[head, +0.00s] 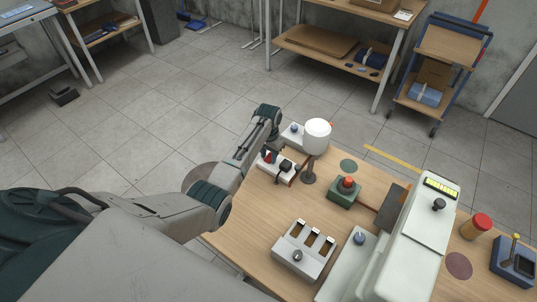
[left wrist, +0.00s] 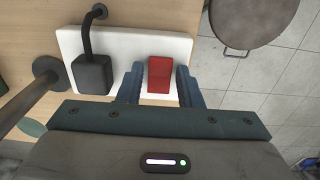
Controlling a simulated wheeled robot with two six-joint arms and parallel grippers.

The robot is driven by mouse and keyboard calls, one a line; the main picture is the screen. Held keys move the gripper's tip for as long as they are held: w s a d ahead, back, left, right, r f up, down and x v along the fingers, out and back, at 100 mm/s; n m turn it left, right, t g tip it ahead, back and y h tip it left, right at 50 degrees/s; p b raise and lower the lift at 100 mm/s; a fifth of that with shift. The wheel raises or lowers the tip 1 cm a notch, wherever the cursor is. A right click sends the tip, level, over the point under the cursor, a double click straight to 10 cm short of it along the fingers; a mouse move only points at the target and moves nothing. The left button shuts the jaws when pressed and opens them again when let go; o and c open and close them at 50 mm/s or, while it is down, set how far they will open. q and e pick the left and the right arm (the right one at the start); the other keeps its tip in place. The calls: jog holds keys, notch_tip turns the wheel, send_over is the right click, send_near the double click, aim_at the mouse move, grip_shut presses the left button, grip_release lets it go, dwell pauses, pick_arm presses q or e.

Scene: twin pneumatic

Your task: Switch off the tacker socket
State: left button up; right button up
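A white socket strip (head: 272,166) lies at the far left edge of the wooden bench, with a black plug (head: 286,166) and a red switch (head: 267,156) on it. In the left wrist view the white strip (left wrist: 122,46) carries the black plug (left wrist: 92,74) with its cable, and the red switch (left wrist: 160,75) beside it. My left gripper (left wrist: 158,70) has its two blue fingers apart, one on each side of the red switch, with nothing clearly held. Whether they touch the switch, and which way it is tipped, I cannot tell. My right gripper is not in view.
A white round-topped post (head: 317,134) stands close beside the strip. A green box with a red button (head: 345,192), a grey slotted block (head: 303,250) and a large pale machine (head: 412,240) stand on the bench (head: 258,225). A round stool (left wrist: 252,20) is beside the bench.

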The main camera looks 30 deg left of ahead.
pick_arm(q)
jog(key=c, duration=0.6)
jog(key=shift+w+g, duration=0.15)
jog(key=shift+g, duration=0.15)
jog(key=shift+w+f+g+b, duration=0.1)
jog(key=shift+w+g+b, duration=0.15)
jog(key=shift+g+b, duration=0.55)
jog(key=shift+w+d+f+g+b, duration=0.15)
jog(key=shift+g+b, duration=0.45)
jog(key=shift+b, duration=0.5)
jog(key=shift+r+g+y+b, duration=0.2)
jog(key=shift+g+y+b, duration=0.1)
jog(key=shift+b, duration=0.15)
jog(key=shift+r, duration=0.15)
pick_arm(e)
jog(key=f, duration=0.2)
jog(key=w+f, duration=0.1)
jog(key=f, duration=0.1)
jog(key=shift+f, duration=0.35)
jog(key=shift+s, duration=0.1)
